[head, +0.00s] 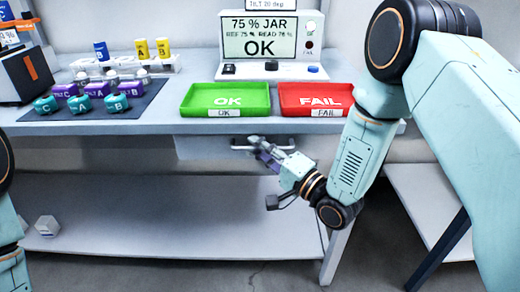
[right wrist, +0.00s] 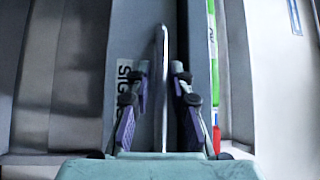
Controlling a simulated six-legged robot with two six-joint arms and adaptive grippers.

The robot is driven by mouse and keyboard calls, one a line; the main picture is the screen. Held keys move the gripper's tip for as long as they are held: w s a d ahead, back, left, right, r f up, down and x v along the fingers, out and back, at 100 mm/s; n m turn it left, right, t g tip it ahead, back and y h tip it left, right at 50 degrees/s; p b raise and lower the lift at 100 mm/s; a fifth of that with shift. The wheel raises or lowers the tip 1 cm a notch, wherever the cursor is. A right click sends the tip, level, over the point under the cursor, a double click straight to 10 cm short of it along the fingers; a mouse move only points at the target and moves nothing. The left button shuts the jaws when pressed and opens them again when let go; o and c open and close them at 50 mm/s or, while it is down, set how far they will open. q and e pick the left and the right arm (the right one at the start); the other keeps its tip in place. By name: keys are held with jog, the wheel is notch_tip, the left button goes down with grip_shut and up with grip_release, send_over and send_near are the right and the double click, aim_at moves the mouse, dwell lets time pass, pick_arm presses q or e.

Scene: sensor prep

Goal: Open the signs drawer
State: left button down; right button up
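The signs drawer (head: 203,148) is a pale front hung under the worktop, below the OK tray, and looks shut. Its handle (head: 262,147) is a thin metal bar at the drawer's right part, partly hidden by my right gripper (head: 264,152). In the right wrist view the drawer label (right wrist: 124,75) reads "SIG", the rest hidden by a finger. The handle bar (right wrist: 161,90) stands between the two purple-padded fingers of my right gripper (right wrist: 160,98). The fingers are apart, with a gap on each side of the bar. My left gripper is out of view; only parts of my left arm show.
On the worktop (head: 165,122) above stand a green OK tray (head: 226,112), a red FAIL tray (head: 300,112) and a display (head: 262,38). Several labelled jars sit on a dark mat at the left. A lower shelf (head: 180,230) holds a small white block (head: 47,226).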

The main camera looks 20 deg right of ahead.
grip_shut()
jog(key=shift+s, duration=0.1)
dwell(0.7)
